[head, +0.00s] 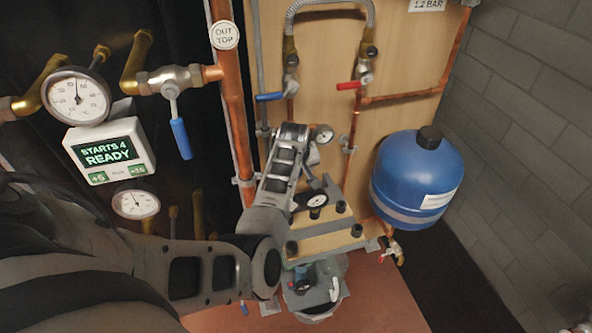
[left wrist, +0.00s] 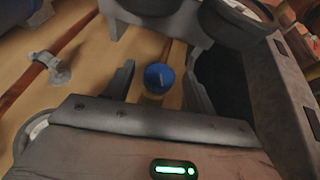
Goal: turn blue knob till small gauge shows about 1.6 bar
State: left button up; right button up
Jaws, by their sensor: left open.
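The blue knob (left wrist: 158,78) shows in the left wrist view, round and seen nearly end-on. My left gripper (left wrist: 160,74) is open, with one finger on each side of the knob. A gap shows between the knob and each finger. In the head view the knob is hidden behind my left arm's wrist. A small gauge (head: 322,134) sits just right of that wrist, and another small dial (head: 318,200) is lower down. Both are too small to read. My right gripper is not in view.
Copper pipes and red (head: 348,85) and blue (head: 269,97) lever valves are on the wooden board. A blue tank (head: 415,178) stands at right. At left are a large gauge (head: 76,97), a display reading "STARTS 4 READY" (head: 108,151) and another gauge (head: 136,203).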

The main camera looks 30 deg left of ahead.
pick_arm(q)
jog(key=shift+c, duration=0.4)
jog(key=c, duration=0.9)
jog(key=shift+w, duration=0.1)
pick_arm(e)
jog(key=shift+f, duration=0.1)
pick_arm(q)
jog(key=g+y+b, duration=0.2)
jog(key=b, duration=0.3)
jog(key=m+g+y+b, duration=0.1)
jog(key=g+y+b, duration=0.1)
jog(key=b, duration=0.4)
jog(key=w+d+m+g+y+b, duration=0.1)
jog(key=g+y+b, duration=0.1)
jog(key=b, duration=0.4)
jog(key=shift+f+g+y, duration=0.3)
jog(key=shift+g+y, duration=0.1)
jog(key=shift+g, duration=0.2)
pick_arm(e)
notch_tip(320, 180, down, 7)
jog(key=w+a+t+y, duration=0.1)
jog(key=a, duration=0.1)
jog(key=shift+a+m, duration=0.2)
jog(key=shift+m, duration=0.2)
pick_arm(q)
jog(key=shift+r, duration=0.15)
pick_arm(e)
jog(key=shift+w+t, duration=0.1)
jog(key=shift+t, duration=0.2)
